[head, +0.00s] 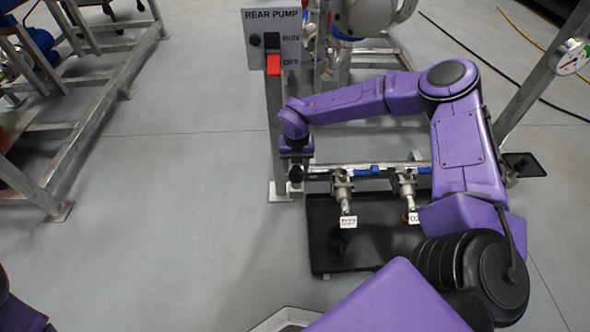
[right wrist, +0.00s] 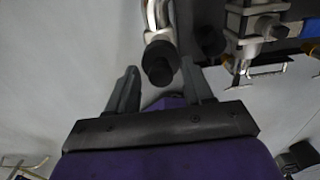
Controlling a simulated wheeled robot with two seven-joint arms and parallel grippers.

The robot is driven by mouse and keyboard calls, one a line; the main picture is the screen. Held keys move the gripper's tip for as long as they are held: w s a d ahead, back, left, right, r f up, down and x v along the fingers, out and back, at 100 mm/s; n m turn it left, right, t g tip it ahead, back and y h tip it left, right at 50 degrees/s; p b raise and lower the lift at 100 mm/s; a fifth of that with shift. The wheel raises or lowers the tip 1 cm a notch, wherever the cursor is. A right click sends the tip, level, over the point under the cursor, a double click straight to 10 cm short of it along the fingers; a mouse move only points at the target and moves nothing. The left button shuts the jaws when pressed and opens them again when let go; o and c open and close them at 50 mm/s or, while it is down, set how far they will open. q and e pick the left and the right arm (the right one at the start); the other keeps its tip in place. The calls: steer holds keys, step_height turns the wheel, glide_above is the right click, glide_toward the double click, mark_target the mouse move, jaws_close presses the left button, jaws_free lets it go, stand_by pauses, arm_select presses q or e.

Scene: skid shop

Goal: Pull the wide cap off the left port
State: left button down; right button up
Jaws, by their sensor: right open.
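The black wide cap (right wrist: 160,62) sits on the end of a pale metal pipe (right wrist: 160,15) in the right wrist view. My right gripper (right wrist: 158,82) is open, with one dark finger on each side of the cap's near end; I cannot tell whether either touches it. In the head view my right gripper (head: 296,160) points down at the left end of the pipe rail, above a small dark round piece (head: 296,174) that looks like the cap. My left gripper is out of view.
Two tagged valves, one left (head: 342,190) and one right (head: 405,185), hang over a black tray (head: 322,262) with a dark round object (head: 338,240) in it. A post with the rear pump switch box (head: 272,40) stands close behind my gripper.

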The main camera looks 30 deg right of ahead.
steer(key=c, duration=0.9)
steer(key=shift+r+p, duration=1.85)
steer(key=shift+r, duration=0.25)
